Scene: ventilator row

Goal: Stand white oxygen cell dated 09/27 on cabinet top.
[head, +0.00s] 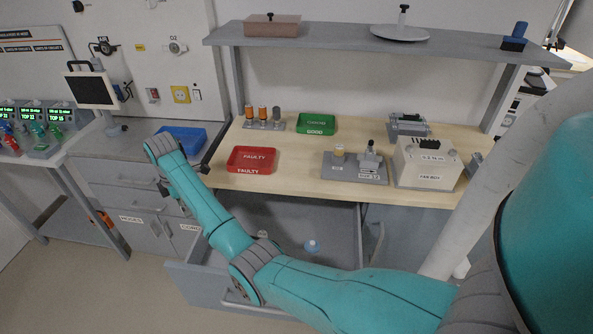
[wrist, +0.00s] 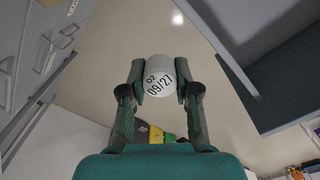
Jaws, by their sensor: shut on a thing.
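My gripper (wrist: 161,78) is shut on a white oxygen cell (wrist: 159,68) in the wrist view. The cell is a short white cylinder held between both fingertips, its black print reading O2 09/27 facing the camera. Bare floor shows beyond it, so it is held in the air. In the head view my arm bends down in front of the grey cabinet, and the fingers and cell cannot be made out there. The cabinet top (head: 118,150) is the grey surface at left, with a blue tray (head: 183,138) at its right part.
A pulled-out drawer (head: 190,283) under the wooden bench holds a blue-and-white cell (head: 312,246) and another pale item (head: 262,235). A monitor (head: 91,90) stands at the cabinet top's back left. A red FAULTY tray (head: 252,171) and green GOOD tray (head: 316,131) are on the bench.

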